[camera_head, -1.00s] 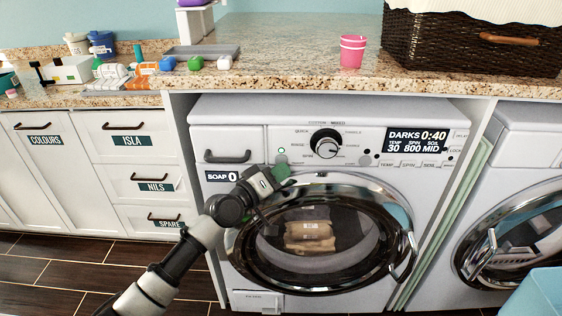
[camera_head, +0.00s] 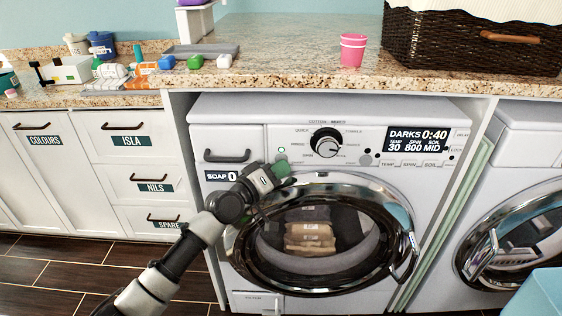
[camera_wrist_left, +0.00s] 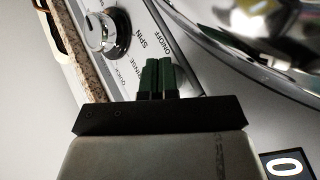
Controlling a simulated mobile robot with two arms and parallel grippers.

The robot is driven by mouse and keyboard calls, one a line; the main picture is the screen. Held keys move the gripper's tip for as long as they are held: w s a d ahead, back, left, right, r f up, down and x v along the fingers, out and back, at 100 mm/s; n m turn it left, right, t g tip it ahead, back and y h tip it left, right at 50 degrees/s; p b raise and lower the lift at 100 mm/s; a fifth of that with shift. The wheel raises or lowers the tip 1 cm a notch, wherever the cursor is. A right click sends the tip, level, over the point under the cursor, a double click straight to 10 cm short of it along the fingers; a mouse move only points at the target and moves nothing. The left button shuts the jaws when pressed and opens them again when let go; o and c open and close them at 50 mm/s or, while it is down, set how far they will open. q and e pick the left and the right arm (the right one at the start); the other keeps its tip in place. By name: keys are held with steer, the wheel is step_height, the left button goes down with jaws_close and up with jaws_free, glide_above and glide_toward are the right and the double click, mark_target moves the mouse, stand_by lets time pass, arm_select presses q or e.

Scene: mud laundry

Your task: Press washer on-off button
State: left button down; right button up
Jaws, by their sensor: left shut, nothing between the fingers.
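The white front-loading washer (camera_head: 300,108) stands under the granite counter. Its panel has a dial (camera_head: 326,143), a display reading DARKS 0:40 and a door shut over folded clothes. My left gripper (camera_head: 284,168) is shut and empty, its green fingertips close to the panel at the left of the dial, just above the door ring. In the left wrist view the shut fingers (camera_wrist_left: 158,66) lie near the printed ON/OFF label, with the dial (camera_wrist_left: 104,32) to the upper left. The on-off button itself is hidden or not clear, and I cannot tell whether the fingertips touch it.
The soap drawer (camera_head: 228,148) is left of the gripper. A second machine (camera_head: 520,225) stands at the right. A pink cup (camera_head: 352,50) and a wicker basket (camera_head: 470,42) sit on the counter. Labelled white drawers (camera_head: 135,170) are at the left.

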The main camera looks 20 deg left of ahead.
steer(key=shift+s+d, duration=0.25)
steer(key=shift+d, duration=0.05)
arm_select(q)
steer(key=shift+w, duration=0.1)
arm_select(e)
steer(key=shift+w+a+r, duration=0.15)
steer(key=shift+w, duration=0.3)
arm_select(q)
steer(key=shift+s+d+p, duration=0.1)
steer(key=shift+s+p, duration=0.2)
steer(key=shift+s, duration=0.25)
arm_select(e)
steer(key=s, duration=0.1)
steer(key=s+f, duration=0.1)
steer(key=shift+s+a, duration=0.1)
steer(key=shift+s, duration=0.3)
steer(key=shift+w, duration=0.15)
